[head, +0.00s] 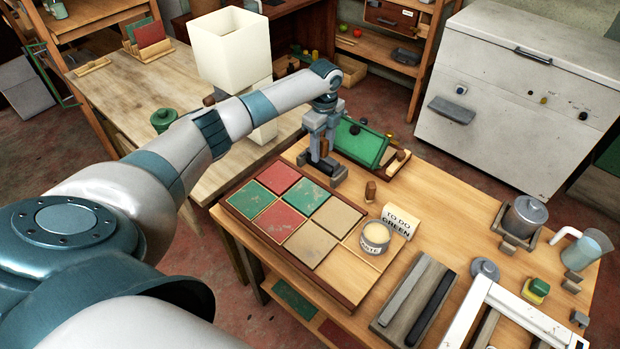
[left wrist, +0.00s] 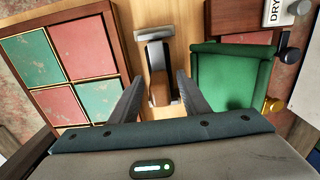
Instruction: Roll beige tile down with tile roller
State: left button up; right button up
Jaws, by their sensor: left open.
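The tile board (head: 250,220) on the bench holds red, green and beige tiles. One beige tile (head: 336,214) lies in the far row and another beige tile (head: 311,244) in the near row. The tile roller, with a brown handle (left wrist: 159,88) and grey head, stands upright just beyond the board's far corner. My left gripper (head: 322,172) is over it, pointing down. In the left wrist view my open fingers (left wrist: 158,98) are on either side of the handle, with gaps showing. My right gripper is out of view.
A green tilted box (head: 359,143) is close to my gripper. A grey tray (head: 415,300) and white frame (head: 520,320) occupy the bench front.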

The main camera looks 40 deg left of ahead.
pick_arm(q)
grip_shut()
jog(key=shift+r, duration=0.1)
jog(key=shift+r, duration=0.1)
